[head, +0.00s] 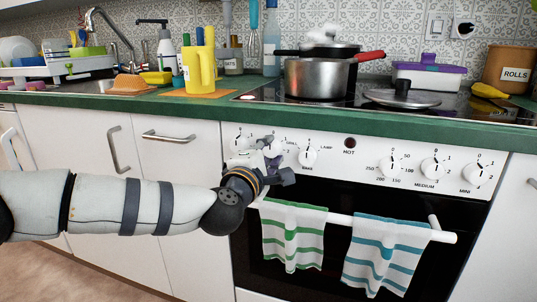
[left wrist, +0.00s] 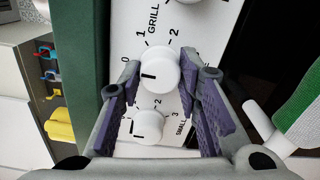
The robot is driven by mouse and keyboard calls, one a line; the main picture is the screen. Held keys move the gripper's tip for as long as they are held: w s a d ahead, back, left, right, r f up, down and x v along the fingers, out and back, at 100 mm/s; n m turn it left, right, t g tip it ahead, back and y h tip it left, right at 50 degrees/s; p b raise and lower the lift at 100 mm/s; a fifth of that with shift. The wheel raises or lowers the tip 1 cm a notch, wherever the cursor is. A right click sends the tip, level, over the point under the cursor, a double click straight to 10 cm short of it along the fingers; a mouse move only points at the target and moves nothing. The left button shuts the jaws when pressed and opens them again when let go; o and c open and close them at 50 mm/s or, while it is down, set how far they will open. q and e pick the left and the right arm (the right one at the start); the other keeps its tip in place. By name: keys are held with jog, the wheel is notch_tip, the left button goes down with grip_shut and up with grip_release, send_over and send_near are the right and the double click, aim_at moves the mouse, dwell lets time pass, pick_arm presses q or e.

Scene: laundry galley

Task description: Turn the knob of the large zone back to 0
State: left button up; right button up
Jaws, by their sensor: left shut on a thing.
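My left gripper (head: 274,160) is at the left part of the oven's control panel. In the left wrist view the gripper (left wrist: 160,88) has its purple-padded fingers on either side of a white round knob (left wrist: 158,72), shut on it. The label of this knob is hidden; 0, 1 and 2 show around it. Other zone knobs read SMALL, MEDIUM and MINI, so this is the large zone's. Its dark mark points left in the wrist view, toward the 0 side; I cannot tell whether it lines up exactly. My right gripper is not in view.
The SMALL knob (left wrist: 149,127) sits close beside the fingers. The oven function knob (head: 307,157) is just right of the gripper. The towel rail (head: 340,219) with a green-striped towel (head: 293,235) and a blue-striped towel (head: 385,252) sticks out below. A pot (head: 316,78) stands on the hob.

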pick_arm(q)
jog(key=shift+a, duration=0.1)
dwell(0.4)
jog(key=o, duration=1.1)
jog(key=shift+o, duration=0.2)
jog(key=v, duration=1.2)
